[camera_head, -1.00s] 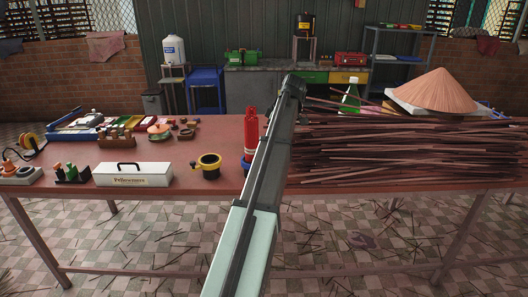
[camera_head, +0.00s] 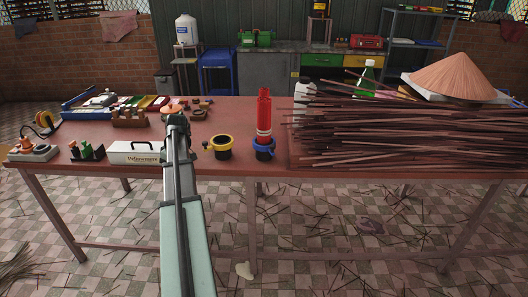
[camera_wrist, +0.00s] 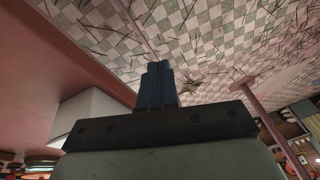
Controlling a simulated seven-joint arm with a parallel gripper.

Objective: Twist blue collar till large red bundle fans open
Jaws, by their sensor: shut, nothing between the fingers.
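The large red bundle (camera_head: 264,112) stands upright near the table's front edge in the head view. It looks narrow and has pale bands low down. The blue collar (camera_head: 264,149) sits around its base, with a small lug on its right. My gripper (camera_wrist: 158,68) shows its dark fingers together and empty in the wrist view, pointing towards the checkered floor. In the head view my arm lies left of the bundle, apart from it, and the fingertips cannot be made out. Neither the bundle nor the collar can be made out in the wrist view.
A black holder with a yellow collar (camera_head: 222,147) stands between my arm and the bundle. A white box (camera_head: 134,153) is left of my arm. A wide pile of dark sticks (camera_head: 410,135) fills the table's right. Trays and small items occupy the left.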

